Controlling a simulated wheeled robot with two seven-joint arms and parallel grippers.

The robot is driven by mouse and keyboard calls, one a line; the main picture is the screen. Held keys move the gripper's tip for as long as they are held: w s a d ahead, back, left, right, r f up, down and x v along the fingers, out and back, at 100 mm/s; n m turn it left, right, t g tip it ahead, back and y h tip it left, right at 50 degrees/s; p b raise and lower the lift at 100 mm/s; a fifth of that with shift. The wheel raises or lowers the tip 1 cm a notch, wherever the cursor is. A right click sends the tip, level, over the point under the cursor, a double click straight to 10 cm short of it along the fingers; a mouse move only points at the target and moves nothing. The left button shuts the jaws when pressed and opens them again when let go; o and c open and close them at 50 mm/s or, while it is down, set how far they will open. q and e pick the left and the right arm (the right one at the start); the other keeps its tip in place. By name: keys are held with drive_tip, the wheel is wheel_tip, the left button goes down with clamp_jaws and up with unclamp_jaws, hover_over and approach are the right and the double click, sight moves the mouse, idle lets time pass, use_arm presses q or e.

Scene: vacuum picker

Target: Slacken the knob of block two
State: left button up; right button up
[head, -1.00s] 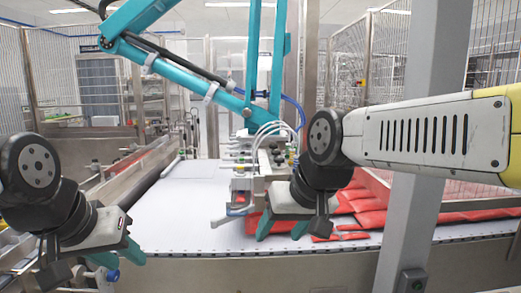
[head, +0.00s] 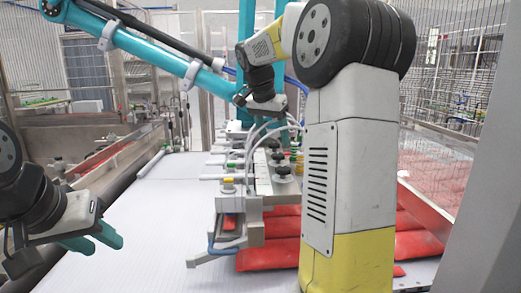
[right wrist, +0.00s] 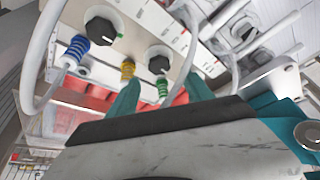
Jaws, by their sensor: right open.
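The vacuum picker (head: 262,185) hangs over the white conveyor, with a row of blocks carrying dark knobs. One dark knob (head: 282,170) shows on its near part. In the right wrist view, a black knob (right wrist: 158,60) with a white mark appears between the fingertips of my right gripper (right wrist: 163,95), apart from them. A second black knob (right wrist: 100,28) is to its upper left. I cannot tell which block is number two. My right gripper (head: 258,118) is open above the picker's far part, its fingers partly hidden. My left gripper (head: 95,238) is open and empty at the left.
Red bags (head: 275,240) lie under and right of the picker. A teal arm (head: 165,55) and looping white hoses (head: 262,130) surround the picker's top. The white conveyor (head: 150,225) is clear at left. Mesh fencing (head: 450,80) stands at right.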

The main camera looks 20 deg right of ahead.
sight(278, 154)
drive_tip(key=x, duration=0.5)
drive_tip(key=shift+f, duration=0.1)
clamp_jaws()
drive_tip(key=shift+s, duration=0.1)
